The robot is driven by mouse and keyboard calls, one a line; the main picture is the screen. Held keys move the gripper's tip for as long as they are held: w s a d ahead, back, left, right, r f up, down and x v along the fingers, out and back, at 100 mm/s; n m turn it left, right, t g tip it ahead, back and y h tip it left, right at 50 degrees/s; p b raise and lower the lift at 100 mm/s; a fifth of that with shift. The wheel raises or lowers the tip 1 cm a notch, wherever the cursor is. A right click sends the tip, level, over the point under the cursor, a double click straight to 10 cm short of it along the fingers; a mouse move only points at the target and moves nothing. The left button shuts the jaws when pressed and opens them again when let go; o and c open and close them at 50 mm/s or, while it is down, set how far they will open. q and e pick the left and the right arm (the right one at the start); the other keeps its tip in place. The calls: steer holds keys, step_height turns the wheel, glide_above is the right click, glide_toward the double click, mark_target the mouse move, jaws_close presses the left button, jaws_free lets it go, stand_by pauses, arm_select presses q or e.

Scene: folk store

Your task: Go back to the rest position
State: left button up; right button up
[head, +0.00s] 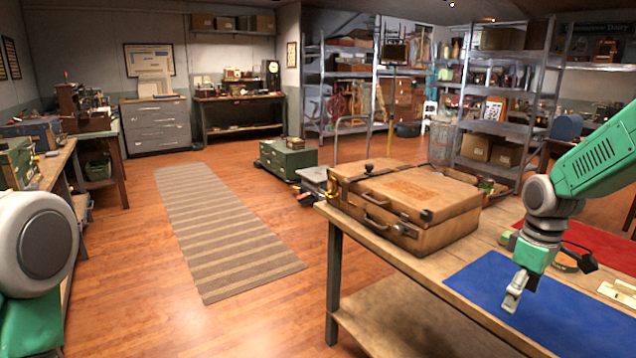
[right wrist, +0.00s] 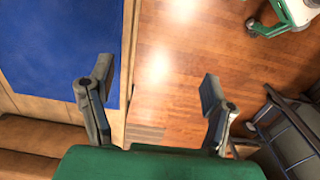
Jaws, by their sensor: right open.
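My right gripper (head: 514,292) hangs fingers-down above the blue mat (head: 550,318) on the wooden table in the head view. In the right wrist view its two fingers (right wrist: 155,92) are spread apart with nothing between them; the table edge and bare floor show beyond the gap. The blue mat (right wrist: 65,55) lies to the left in that view. My left gripper is out of sight; only a white and green part of my own body shows at the left edge of the head view.
A brown leather case (head: 415,205) stands on the table (head: 375,258), left of my right arm. A red mat (head: 590,240) lies behind the blue one. A striped rug (head: 215,225) covers open floor. A workbench (head: 60,165) stands at the left.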

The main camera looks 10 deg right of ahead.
steer(key=s+a+f+m, duration=0.1)
steer(key=s+a+f, duration=0.4)
steer(key=f, duration=0.4)
steer(key=s+a+f+m, duration=0.1)
steer(key=s+a+f, duration=0.35)
steer(key=f, duration=0.45)
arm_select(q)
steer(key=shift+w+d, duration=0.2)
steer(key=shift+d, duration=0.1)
arm_select(e)
steer(key=s+a+f+m, duration=0.1)
steer(key=s+a+f, duration=0.1)
steer(key=s, duration=0.5)
steer(key=s+a+f+m, duration=0.1)
steer(key=s+a+f, duration=0.1)
steer(key=s, duration=0.5)
steer(key=s+a+f, duration=0.2)
steer(key=s, duration=0.5)
steer(key=shift+s+a+f+m, duration=0.2)
steer(key=shift+a+f+m, duration=0.1)
steer(key=shift+m, duration=0.1)
